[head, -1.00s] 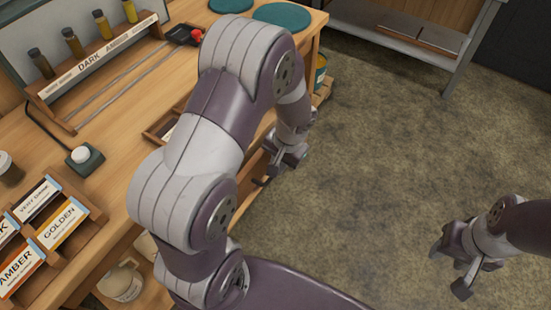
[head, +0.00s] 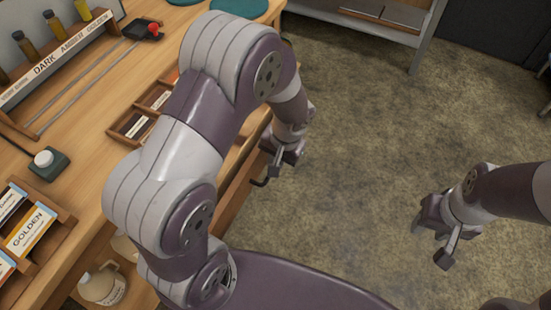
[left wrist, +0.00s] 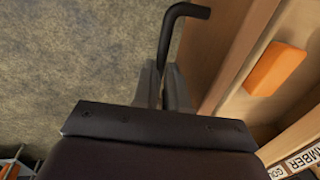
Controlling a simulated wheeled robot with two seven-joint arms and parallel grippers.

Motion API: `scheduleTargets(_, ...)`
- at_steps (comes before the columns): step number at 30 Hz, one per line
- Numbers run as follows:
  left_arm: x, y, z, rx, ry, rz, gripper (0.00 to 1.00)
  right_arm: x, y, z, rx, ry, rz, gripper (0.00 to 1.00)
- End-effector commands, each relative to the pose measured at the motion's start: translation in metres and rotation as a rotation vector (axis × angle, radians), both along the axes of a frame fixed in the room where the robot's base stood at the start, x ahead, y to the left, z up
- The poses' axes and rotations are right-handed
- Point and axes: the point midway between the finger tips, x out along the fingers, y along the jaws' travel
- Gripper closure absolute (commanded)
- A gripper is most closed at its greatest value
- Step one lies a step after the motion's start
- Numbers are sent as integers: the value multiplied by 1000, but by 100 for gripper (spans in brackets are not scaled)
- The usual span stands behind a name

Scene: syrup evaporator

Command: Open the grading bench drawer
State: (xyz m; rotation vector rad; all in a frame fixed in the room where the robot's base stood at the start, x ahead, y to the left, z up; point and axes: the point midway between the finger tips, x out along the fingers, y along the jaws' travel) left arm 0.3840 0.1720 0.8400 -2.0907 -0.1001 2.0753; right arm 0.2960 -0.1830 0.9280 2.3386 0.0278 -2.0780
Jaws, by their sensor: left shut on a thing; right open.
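The wooden grading bench (head: 85,130) fills the left of the head view. A dark bent bar handle (head: 258,182) stands out from the drawer front (head: 232,195), below the bench's right edge. My left gripper (head: 275,163) is shut on this handle. In the left wrist view the handle (left wrist: 172,40) runs between the fingers (left wrist: 164,88), beside the wooden front (left wrist: 212,50). Past that front is a recess with an orange block. My left arm hides much of the drawer, so how far it stands out is unclear. My right gripper (head: 431,246) is open and empty above the floor.
On the bench are a compartment tray with cards (head: 138,122), a label rack (head: 35,228), a bottle rack (head: 62,60) and a small dark device with a white knob (head: 47,162). A jug (head: 100,287) stands below. Floor to the right is clear.

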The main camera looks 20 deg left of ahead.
Motion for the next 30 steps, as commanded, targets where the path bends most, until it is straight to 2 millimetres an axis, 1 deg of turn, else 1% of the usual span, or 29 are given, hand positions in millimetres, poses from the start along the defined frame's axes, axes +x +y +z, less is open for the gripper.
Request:
scheduleTargets(1, 1, 0, 1, 0, -3, -1, 84, 0, 0, 0, 0, 0, 0, 57)
scheduleTargets(2, 1, 0, 1, 0, -2, 0, 75, 0, 0, 0, 0, 0, 0, 57)
scheduleTargets(3, 1, 0, 1, 0, -2, 0, 62, 0, 0, 0, 0, 0, 0, 57)
scheduleTargets(11, 0, 0, 1, 0, -1, 0, 62, 0, 0, 0, 0, 0, 0, 57)
scheduleTargets(14, 1, -1, 8, 0, -4, -1, 62, 0, 0, 2, 0, 0, 0, 57)
scheduleTargets(17, 1, -5, 29, -1, -6, 0, 62, 0, 0, 5, 0, 0, 0, 57)
scheduleTargets(21, 0, -13, 68, -2, -7, 0, 62, 0, 0, 9, 0, 0, 0, 57)
scheduleTargets(24, 0, -17, 92, -2, -7, -1, 62, 0, 0, 11, 0, 0, 0, 57)
scheduleTargets(27, -1, -21, 111, -1, -5, -1, 62, 0, 0, 12, 0, 0, 0, 57)
scheduleTargets(30, -1, -23, 121, 0, -4, -1, 62, 0, 0, 12, 0, 0, 0, 57)
